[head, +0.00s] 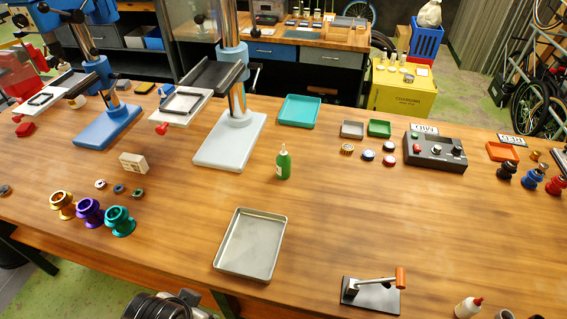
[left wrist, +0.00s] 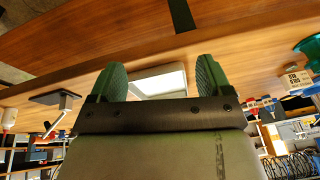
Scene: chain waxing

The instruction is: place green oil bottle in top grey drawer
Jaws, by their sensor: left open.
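The green oil bottle (head: 283,163) stands upright on the wooden table in the head view, right of the grey press base and behind the metal tray. On the back bench, a grey drawer front (head: 322,57) shows beside a blue one; it looks shut, and I cannot tell whether it is the task's drawer. My left gripper (left wrist: 162,78) is open and empty in the left wrist view, with the metal tray showing beyond its fingers. I cannot make out the green bottle in that view. My right gripper is in neither view.
The metal tray (head: 250,245) lies near the front edge. A lever tool (head: 372,292) and a white bottle (head: 468,307) are at the front right. Coloured spools (head: 120,221) stand on the left. A yellow cart (head: 402,88) stands behind the table.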

